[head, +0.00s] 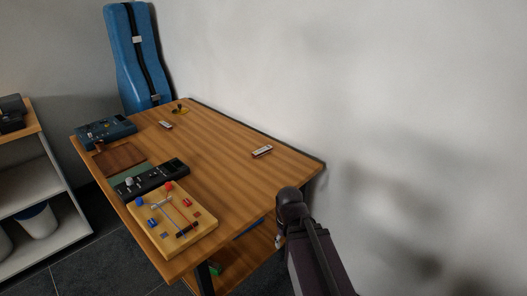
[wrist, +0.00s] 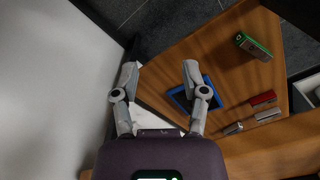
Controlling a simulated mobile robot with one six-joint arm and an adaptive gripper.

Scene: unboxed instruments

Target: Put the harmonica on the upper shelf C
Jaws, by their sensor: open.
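A small silver object with a dark stripe, which looks like a harmonica (head: 262,152), lies on the wooden table near its right edge in the head view. A similar small silver piece (head: 165,125) lies farther back; I cannot tell which one is the task's harmonica. My gripper (wrist: 160,84) is open and empty in the wrist view, fingers spread wide over a lower wooden board. In the head view my arm stands beside the table's right corner, and the gripper is not clearly seen. No label marks shelf C; a shelf unit (head: 35,188) stands at the left.
The table (head: 225,140) holds a yellow board (head: 172,222), a black device (head: 150,180) and a blue box (head: 106,131). A blue case (head: 138,60) leans behind. The lower board has a green box (wrist: 253,46), blue frame (wrist: 180,98) and red piece (wrist: 262,98).

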